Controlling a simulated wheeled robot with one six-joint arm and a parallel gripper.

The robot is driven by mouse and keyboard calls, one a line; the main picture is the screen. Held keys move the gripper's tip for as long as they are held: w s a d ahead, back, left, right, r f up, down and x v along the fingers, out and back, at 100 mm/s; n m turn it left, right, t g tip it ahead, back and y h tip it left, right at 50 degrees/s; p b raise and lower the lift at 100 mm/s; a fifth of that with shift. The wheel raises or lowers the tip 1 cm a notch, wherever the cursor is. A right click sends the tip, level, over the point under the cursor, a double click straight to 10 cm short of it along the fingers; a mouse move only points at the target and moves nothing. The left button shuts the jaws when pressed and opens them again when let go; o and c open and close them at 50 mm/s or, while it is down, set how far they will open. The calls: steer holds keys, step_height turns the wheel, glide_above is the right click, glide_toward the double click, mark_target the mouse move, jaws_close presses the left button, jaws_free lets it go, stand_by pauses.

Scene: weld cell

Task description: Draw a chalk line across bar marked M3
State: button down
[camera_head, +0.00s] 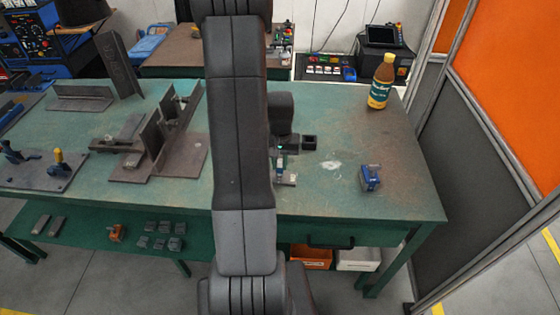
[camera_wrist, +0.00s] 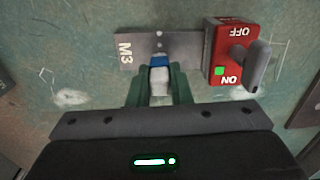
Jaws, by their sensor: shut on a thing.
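The bar marked M3 (camera_wrist: 188,50) is a grey flat metal piece on the green bench, with its label at its left end in the wrist view. Part of it shows beside my arm in the head view (camera_head: 288,179). My gripper (camera_wrist: 159,88) is shut on a short white stick with a blue end, the chalk (camera_wrist: 160,74). The blue end overlaps the bar's near edge in the wrist view; I cannot tell whether it touches. Two small pale spots show on the bar beyond the chalk.
A red ON/OFF switch box (camera_wrist: 229,54) with a grey lever stands close to the bar's right end in the wrist view. In the head view, a blue object (camera_head: 371,178) and a bottle (camera_head: 381,82) stand to the right, and a steel fixture (camera_head: 160,135) stands to the left.

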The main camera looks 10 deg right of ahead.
mark_target(278, 182)
steer(key=shift+s, duration=0.2)
steer(key=shift+s+a, duration=0.15)
steer(key=shift+s, duration=0.1)
steer(key=shift+s, duration=0.1)
steer(key=shift+s+a+b, duration=0.15)
steer(key=shift+s+b, duration=0.15)
steer(key=shift+s+a, duration=0.1)
steer(key=shift+s, duration=0.25)
steer(key=shift+s+a+f+b, duration=0.1)
steer(key=shift+s+a+b, duration=0.05)
steer(key=shift+s+b, duration=0.2)
step_height(278, 182, up, 7)
steer(key=p, duration=0.5)
